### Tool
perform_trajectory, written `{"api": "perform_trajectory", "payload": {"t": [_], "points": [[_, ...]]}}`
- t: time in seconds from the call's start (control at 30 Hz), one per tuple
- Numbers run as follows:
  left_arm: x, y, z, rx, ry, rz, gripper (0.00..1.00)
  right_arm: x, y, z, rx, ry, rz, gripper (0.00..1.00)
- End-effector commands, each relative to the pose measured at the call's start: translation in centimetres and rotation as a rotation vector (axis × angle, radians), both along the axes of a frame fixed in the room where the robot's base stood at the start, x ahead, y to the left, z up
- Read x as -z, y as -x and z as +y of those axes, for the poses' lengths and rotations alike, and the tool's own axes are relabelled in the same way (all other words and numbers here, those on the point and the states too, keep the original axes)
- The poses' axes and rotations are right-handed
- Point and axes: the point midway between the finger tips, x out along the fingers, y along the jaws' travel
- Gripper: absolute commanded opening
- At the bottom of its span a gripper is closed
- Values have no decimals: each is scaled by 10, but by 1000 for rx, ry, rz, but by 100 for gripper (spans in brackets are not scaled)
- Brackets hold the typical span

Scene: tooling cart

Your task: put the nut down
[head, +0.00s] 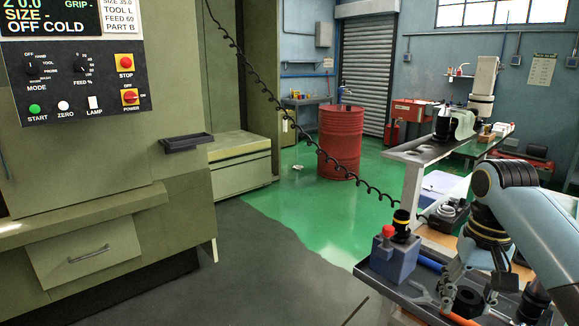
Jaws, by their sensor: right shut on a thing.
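My right gripper (472,288) comes in from the right, low over the tooling cart's tray (405,291). It is shut on a dark, round piece, which I take to be the nut (468,303). The piece is low, close to the tray; I cannot tell whether it touches it. The fingers hide part of it. My left gripper is not in view.
A blue-grey block with a red knob (394,259) and a black-topped piece stands at the tray's left. An orange-handled tool (440,308) lies at the front. A red drum (340,142) and a machine (85,180) stand beyond. A coiled cable hangs across the view.

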Motion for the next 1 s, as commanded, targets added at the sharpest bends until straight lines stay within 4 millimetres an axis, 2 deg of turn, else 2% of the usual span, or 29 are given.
{"api": "perform_trajectory", "payload": {"t": [0.03, 0.3, 0.53, 0.6, 0.7, 1.0], "points": [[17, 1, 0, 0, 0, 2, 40, 17, 0, 0, 0, 0, 0, 0], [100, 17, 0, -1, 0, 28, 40, 102, 1, 0, 0, 0, 5, 0], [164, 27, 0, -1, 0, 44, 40, 169, 2, 0, 0, 0, 15, 0], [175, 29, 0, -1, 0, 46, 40, 182, 3, 0, 0, 0, 17, 0], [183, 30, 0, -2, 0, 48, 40, 190, 3, 0, 0, 0, 19, 0], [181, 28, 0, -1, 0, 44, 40, 188, 3, 0, 0, 0, 18, 0]]}}
